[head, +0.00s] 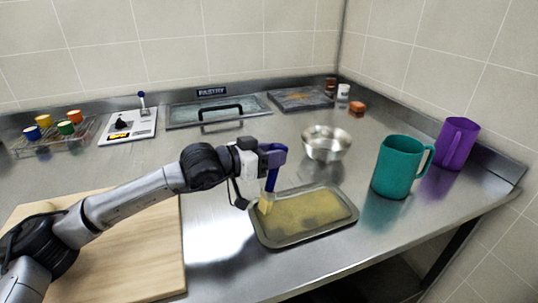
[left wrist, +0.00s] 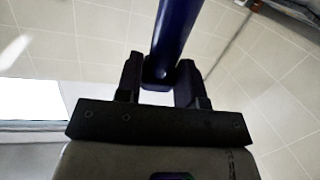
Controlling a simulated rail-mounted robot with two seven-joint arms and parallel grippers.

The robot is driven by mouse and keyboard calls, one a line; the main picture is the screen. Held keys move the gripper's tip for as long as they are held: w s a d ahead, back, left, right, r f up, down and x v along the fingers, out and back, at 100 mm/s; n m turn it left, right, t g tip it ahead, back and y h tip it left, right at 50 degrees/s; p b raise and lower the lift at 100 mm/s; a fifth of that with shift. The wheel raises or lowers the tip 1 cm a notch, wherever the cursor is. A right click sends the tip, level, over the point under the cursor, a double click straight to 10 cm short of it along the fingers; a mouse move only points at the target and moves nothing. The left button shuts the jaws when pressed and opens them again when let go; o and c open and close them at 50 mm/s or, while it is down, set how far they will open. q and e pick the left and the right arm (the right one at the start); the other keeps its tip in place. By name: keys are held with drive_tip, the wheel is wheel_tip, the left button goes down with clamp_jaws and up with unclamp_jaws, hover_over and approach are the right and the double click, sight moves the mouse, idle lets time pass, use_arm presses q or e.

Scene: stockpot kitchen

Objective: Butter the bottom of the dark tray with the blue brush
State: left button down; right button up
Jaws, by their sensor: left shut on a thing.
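The dark tray (head: 312,233) lies on the steel counter, right of the cutting board. A yellow layer, looking like butter, covers much of its bottom, with patchy darker areas. My left gripper (head: 274,153) is above the tray's left back part, shut on the handle of the blue brush (head: 271,182). The brush points down, slightly tilted, and its pale yellow bristles reach into the tray's left end; whether they touch the bottom is hard to tell. In the left wrist view the blue handle (left wrist: 176,32) sits between the fingers (left wrist: 160,80). My right gripper is not in view.
A steel bowl (head: 327,143) stands behind the tray. A teal pitcher (head: 397,167) and a purple pitcher (head: 456,143) stand to the right. A wooden board (head: 130,250) lies at front left.

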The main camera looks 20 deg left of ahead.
use_arm(q)
drive_tip(key=shift+w+d, duration=0.95)
drive_tip(key=shift+d, duration=0.2)
drive_tip(key=d+r+p+x, duration=0.1)
drive_tip(key=p+x, duration=0.1)
drive_tip(key=x, duration=0.6)
drive_tip(key=s+d+r+p+x, duration=0.1)
drive_tip(key=p+x, duration=0.1)
drive_tip(key=x, duration=0.6)
drive_tip(key=shift+d+r, duration=0.25)
drive_tip(key=shift+d, duration=0.25)
idle(0.3)
drive_tip(key=shift+s, duration=0.1)
drive_tip(key=shift+r, duration=0.1)
drive_tip(key=shift+r+p, duration=1.5)
drive_tip(key=shift+r, duration=1.45)
